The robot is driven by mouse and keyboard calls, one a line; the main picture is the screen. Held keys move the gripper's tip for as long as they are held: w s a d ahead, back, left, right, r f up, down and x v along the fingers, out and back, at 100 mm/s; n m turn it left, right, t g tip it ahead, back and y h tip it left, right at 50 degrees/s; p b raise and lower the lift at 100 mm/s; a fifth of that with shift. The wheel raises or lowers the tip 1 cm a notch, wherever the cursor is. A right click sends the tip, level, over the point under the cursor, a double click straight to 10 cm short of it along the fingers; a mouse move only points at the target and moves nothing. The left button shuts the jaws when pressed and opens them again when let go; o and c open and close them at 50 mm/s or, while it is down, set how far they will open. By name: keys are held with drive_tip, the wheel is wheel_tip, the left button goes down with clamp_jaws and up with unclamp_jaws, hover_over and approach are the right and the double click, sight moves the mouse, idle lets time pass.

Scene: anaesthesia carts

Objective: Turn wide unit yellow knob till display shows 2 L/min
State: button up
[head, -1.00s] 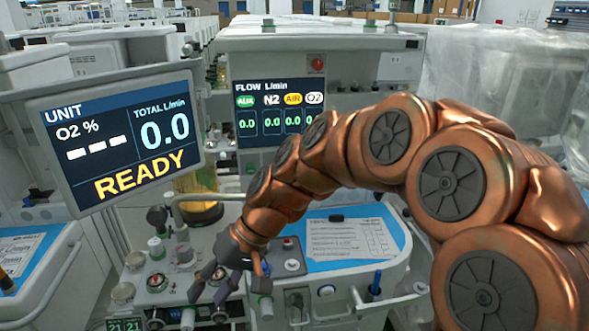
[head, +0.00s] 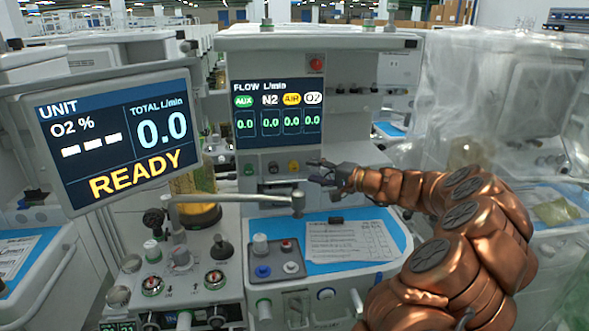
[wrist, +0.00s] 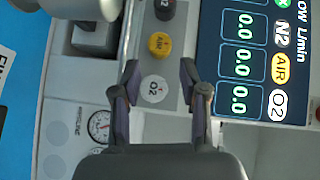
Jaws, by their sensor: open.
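The yellow knob (head: 293,166) sits in the row under the flow display (head: 279,112), whose AUX, N2, AIR and O2 readings are all 0.0. In the wrist view the yellow knob (wrist: 159,44) lies just beyond my fingertips, between the dark N2 knob (wrist: 165,9) and the white O2 knob (wrist: 154,89). My gripper (head: 311,171) is open and empty, just right of the yellow knob in the head view. In the wrist view my gripper (wrist: 158,72) has the white knob showing between its fingers; contact cannot be told.
A metal arm (head: 240,199) with a round end juts out below the knob row. The tilted unit screen (head: 118,140) at left reads total 0.0 and READY. A blue worktop with a paper sheet (head: 350,241) lies below. Plastic-wrapped equipment (head: 500,110) stands at right.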

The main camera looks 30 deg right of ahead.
sight(298, 168)
drive_tip(key=shift+p+x, duration=0.8)
drive_tip(key=shift+x, duration=3)
clamp_jaws()
drive_tip(key=shift+f+b, duration=0.1)
drive_tip(key=shift+b, duration=0.3)
